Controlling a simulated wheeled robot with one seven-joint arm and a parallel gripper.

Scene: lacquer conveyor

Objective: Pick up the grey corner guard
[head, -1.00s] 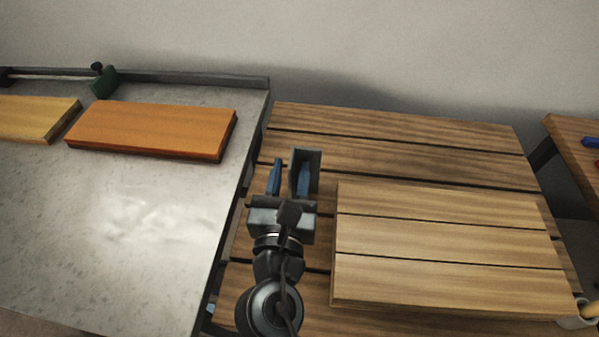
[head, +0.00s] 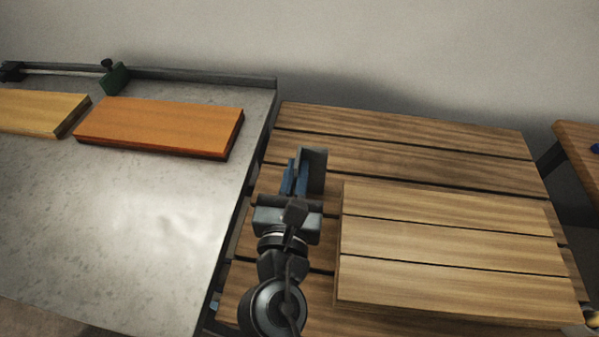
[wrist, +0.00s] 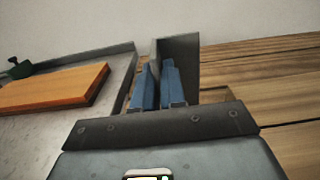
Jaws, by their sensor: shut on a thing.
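The grey corner guard (head: 316,164) is an L-shaped angled piece at the left part of the slatted wooden table. My gripper (head: 294,178) has blue fingers, and they are closed on one side of the guard. In the wrist view the guard (wrist: 184,58) rises above the fingertips, and one of its walls runs between the two blue fingers (wrist: 156,85). Its lower part is hidden behind the fingers and the gripper body. I cannot tell whether it still touches the table.
A raised slatted wooden board (head: 445,245) lies just right of my gripper. To the left is a grey metal conveyor surface (head: 130,215) with an orange panel (head: 160,125), a yellow panel (head: 35,112) and a green clamp (head: 116,78). A wall stands behind.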

